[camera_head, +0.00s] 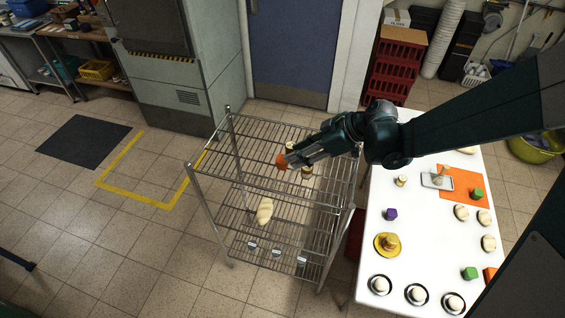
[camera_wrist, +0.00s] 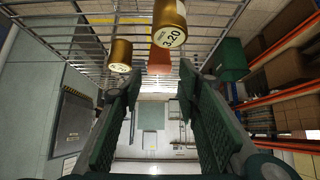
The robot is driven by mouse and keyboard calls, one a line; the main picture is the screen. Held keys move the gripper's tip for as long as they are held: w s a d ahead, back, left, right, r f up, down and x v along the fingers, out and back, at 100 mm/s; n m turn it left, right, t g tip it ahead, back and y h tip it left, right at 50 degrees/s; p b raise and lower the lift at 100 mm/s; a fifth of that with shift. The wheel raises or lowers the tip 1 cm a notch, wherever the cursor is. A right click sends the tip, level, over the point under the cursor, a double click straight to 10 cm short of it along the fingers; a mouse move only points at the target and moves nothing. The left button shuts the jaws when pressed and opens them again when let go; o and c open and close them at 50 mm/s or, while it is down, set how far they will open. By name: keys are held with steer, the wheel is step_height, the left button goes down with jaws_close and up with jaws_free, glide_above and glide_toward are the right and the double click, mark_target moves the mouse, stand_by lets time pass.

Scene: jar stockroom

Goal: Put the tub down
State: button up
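The tub looks to be the orange piece (camera_head: 282,161) at the tip of my gripper (camera_head: 289,159), over the top shelf of the wire rack. It also shows in the wrist view (camera_wrist: 158,62), between two gold jars. In that view the fingers of my gripper (camera_wrist: 160,72) are spread, with a gap on each side of the tub. The tub is at or just beyond the fingertips. It seems to stand on the wire shelf like the jars, but I cannot see its base clearly.
A gold jar marked 3.20 (camera_wrist: 169,24) and another gold jar (camera_wrist: 121,57) stand close on either side. The wire rack (camera_head: 215,172) has free room on its top shelf's left. A lower shelf holds a pale loaf-shaped thing (camera_head: 265,211). A white table (camera_head: 414,255) stands right.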

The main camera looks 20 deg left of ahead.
steer(key=shift+a+f, duration=0.3)
steer(key=shift+f, duration=0.05)
steer(key=shift+p+x, duration=0.3)
steer(key=shift+x, duration=2.3)
steer(key=shift+c, duration=0.2)
steer(key=c, duration=0.7)
steer(key=shift+r, duration=0.2)
steer(key=shift+r, duration=4.85)
